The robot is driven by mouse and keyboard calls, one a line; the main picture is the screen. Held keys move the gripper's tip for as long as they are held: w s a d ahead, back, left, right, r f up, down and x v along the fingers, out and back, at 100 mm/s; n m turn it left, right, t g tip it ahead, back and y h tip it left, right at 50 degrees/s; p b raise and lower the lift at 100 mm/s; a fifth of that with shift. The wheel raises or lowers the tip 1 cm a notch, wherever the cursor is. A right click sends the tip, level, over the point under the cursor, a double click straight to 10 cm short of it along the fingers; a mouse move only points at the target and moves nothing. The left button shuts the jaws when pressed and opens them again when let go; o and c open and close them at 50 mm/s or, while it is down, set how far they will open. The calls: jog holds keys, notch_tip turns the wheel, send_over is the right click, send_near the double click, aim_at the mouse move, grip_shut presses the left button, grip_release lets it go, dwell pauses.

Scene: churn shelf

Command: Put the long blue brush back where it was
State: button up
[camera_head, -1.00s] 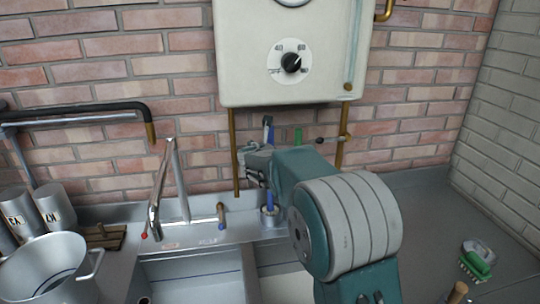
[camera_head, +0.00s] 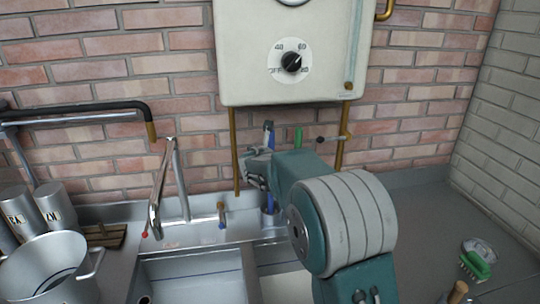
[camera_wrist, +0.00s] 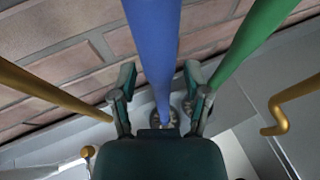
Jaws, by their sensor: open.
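The long blue brush (camera_head: 268,134) stands near upright behind my gripper in the head view, against the brick wall below the white heater. Its lower handle (camera_head: 270,202) shows under the gripper, at a small holder on the sink's back ledge. In the wrist view the blue handle (camera_wrist: 153,45) runs between the two fingers of my gripper (camera_wrist: 160,80). The fingers are open, one on each side, with visible gaps to the handle. In the head view my gripper (camera_head: 256,168) is partly covered by my own wrist. The brush's lower end is hard to make out.
A green handle (camera_wrist: 248,45) stands close right of the blue one. Brass pipes (camera_head: 235,150) flank the spot. The tap (camera_head: 160,195), sink and metal pot (camera_head: 45,270) are left. A green scrubbing brush (camera_head: 476,264) lies on the right counter.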

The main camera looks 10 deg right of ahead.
jog(key=v, duration=1.2)
jog(key=s+d+m+g, duration=0.2)
jog(key=s+d+m, duration=0.2)
jog(key=s+m, duration=0.45)
jog(key=s+d+m+g, duration=0.3)
jog(key=s+d+m, duration=0.2)
jog(key=s+m, duration=0.4)
jog(key=s+a+f+m+g+y, duration=0.1)
jog(key=s+a+f+m+y, duration=0.1)
jog(key=s+m, duration=0.5)
jog(key=s+a+f+m+g+y, duration=0.1)
jog(key=s+a+f+m+y, duration=0.1)
jog(key=s+m, duration=0.5)
jog(key=s+f+y, duration=0.1)
jog(key=s, duration=0.4)
jog(key=shift+s+a, duration=0.15)
jog(key=shift+a, duration=0.2)
